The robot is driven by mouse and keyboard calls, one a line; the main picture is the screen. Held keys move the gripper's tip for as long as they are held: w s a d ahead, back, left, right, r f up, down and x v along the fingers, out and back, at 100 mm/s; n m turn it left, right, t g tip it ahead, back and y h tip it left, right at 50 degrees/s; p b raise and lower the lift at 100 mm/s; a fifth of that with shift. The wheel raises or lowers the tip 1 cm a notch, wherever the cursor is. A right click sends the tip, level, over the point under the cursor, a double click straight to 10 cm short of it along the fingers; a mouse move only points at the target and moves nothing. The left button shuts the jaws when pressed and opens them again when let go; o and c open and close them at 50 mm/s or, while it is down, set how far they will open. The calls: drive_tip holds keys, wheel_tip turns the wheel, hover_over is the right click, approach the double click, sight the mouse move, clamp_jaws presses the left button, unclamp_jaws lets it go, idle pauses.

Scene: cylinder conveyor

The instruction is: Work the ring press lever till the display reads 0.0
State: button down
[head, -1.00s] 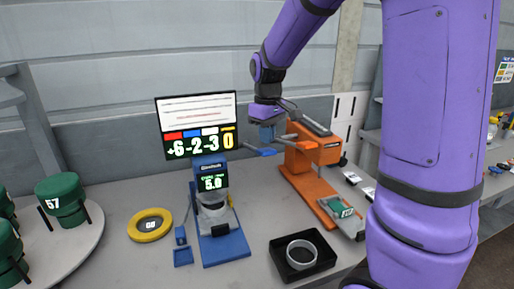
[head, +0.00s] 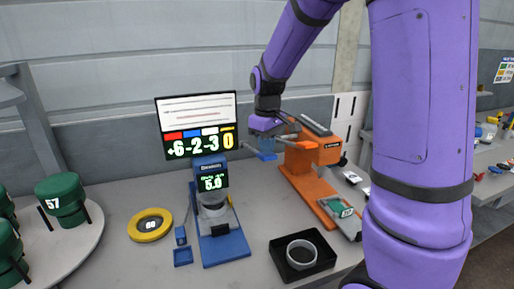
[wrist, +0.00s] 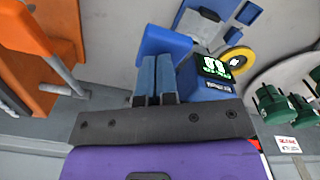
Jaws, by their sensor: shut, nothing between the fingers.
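The ring press (head: 224,246) is a blue stand with a white cylinder in it. A lever with a blue handle (head: 267,156) sticks out to the right of the press head. My gripper (head: 265,148) is over the handle, pointing down. Its two blue fingers are together and empty in the wrist view (wrist: 156,76). I cannot tell whether the fingertips touch the handle.
An orange machine (head: 312,187) with its own arm stands close to the right. A board (head: 197,125) with coloured numbers is behind the press. A yellow ring (head: 150,225), green cylinders (head: 62,197) and a black tray (head: 280,261) with a white ring (head: 301,243) stand around.

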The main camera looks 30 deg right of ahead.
drive_tip(key=shift+f, duration=4.9)
drive_tip(key=shift+r, duration=7.95)
drive_tip(key=s+a+r+m+t, duration=0.1)
drive_tip(key=s+a+r, duration=0.1)
drive_tip(key=s, duration=0.6)
drive_tip(key=s+a+r+m+t, duration=0.1)
drive_tip(key=s+a+r+t, duration=0.1)
drive_tip(key=s, duration=0.5)
drive_tip(key=s+a+r+m+t, duration=0.1)
drive_tip(key=s+a+r+t, duration=0.1)
drive_tip(key=s, duration=0.6)
drive_tip(key=shift+s+a+r+m, duration=0.3)
drive_tip(key=shift+r+m, duration=0.1)
